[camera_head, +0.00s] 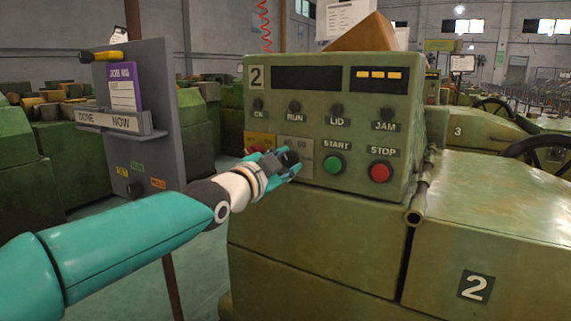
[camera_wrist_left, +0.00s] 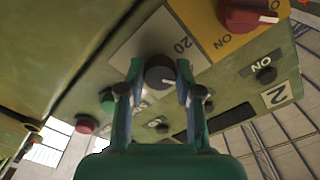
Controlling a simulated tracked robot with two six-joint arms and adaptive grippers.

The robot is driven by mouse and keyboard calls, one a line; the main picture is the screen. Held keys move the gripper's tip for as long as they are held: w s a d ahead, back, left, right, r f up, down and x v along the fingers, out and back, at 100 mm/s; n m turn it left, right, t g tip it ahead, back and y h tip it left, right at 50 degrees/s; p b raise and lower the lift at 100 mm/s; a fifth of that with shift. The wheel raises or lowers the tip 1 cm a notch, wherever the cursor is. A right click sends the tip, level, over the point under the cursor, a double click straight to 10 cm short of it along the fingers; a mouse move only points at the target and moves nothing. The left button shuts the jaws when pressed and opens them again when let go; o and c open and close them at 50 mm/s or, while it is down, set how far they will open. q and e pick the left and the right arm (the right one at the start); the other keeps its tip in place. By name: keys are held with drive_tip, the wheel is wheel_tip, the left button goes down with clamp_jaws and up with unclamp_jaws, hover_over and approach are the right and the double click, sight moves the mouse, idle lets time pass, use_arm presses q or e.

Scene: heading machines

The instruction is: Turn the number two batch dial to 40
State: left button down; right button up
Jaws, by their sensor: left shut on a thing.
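The number two machine's green control panel (camera_head: 330,105) carries a "2" plate at its upper left. The batch dial (camera_wrist_left: 158,72) is a dark round knob with a white pointer mark, on a pale plate (camera_wrist_left: 140,45) where "20" can be read. In the left wrist view the knob sits between the two fingers of my left gripper (camera_wrist_left: 160,80), which is shut on it. In the head view my left gripper (camera_head: 283,163) reaches the panel's lower left and hides most of the dial plate (camera_head: 299,146). The exact setting cannot be read. My right gripper is out of view.
Just right of the dial are the green START button (camera_head: 333,164) and red STOP button (camera_head: 380,172). A red switch (camera_wrist_left: 250,14) on a yellow plate is close on the other side. A grey job board (camera_head: 148,110) stands left of the machine, near my left arm.

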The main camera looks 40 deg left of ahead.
use_arm(q)
drive_tip(key=shift+f, duration=0.15)
drive_tip(key=c, duration=0.8)
unclamp_jaws()
drive_tip(key=shift+d, duration=0.1)
drive_tip(key=shift+s, duration=0.1)
drive_tip(key=shift+s, duration=0.3)
drive_tip(key=v, duration=0.6)
drive_tip(key=shift+s, duration=0.25)
drive_tip(key=shift+d, duration=0.1)
